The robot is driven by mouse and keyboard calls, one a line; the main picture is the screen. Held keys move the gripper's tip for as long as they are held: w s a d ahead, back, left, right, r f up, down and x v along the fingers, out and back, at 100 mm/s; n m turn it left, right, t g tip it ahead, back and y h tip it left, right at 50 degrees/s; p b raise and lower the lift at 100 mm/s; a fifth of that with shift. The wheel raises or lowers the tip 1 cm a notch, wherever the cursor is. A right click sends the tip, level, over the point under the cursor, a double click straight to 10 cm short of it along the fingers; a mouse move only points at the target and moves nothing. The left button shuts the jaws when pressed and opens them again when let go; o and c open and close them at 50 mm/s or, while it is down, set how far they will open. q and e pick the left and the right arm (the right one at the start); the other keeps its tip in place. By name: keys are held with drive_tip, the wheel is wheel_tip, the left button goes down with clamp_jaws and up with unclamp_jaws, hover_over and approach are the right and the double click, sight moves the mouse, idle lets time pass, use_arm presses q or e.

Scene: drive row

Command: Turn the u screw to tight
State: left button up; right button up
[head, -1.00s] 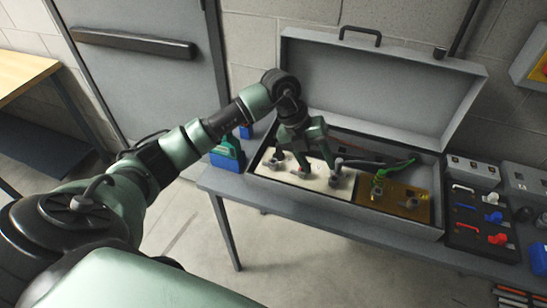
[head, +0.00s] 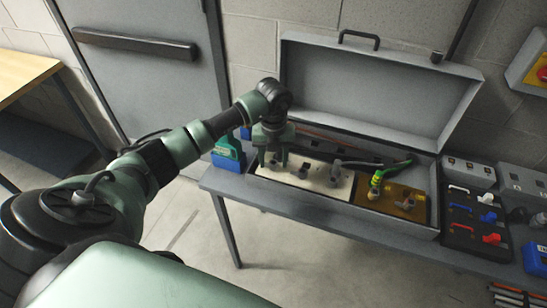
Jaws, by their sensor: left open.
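A cream terminal block (head: 318,188) sits in the open grey box (head: 434,228), with three dark screw terminals in a row. The left terminal is partly hidden by my gripper. The middle terminal (head: 303,172) and right terminal (head: 335,178) show clearly. No U label is readable, so I cannot tell which screw is u. My left gripper (head: 273,161) points down over the left terminal. Its fingers are apart, one on each side of it. I cannot tell whether they touch it. My right gripper is not in view.
A brass plate (head: 388,207) with a green-yellow lead (head: 376,180) is right of the block. The box lid (head: 370,90) stands open behind. A black tray (head: 470,220) with coloured levers is on the right. A teal-blue container (head: 228,155) stands left.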

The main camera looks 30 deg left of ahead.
use_arm(q)
clamp_jaws()
drive_tip(key=m+b, duration=0.3)
drive_tip(key=shift+w+f, duration=0.1)
drive_tip(key=shift+f, duration=0.05)
drive_tip(key=m+b, duration=0.3)
drive_tip(key=m, duration=0.1)
drive_tip(key=shift+m+b, duration=0.3)
drive_tip(key=shift+b, duration=0.1)
drive_tip(key=m+b, duration=0.3)
drive_tip(key=m, duration=0.1)
drive_tip(key=shift+d, duration=0.1)
drive_tip(key=shift+m+b, duration=0.9)
drive_tip(key=shift+m, duration=0.7)
drive_tip(key=shift+r, duration=0.2)
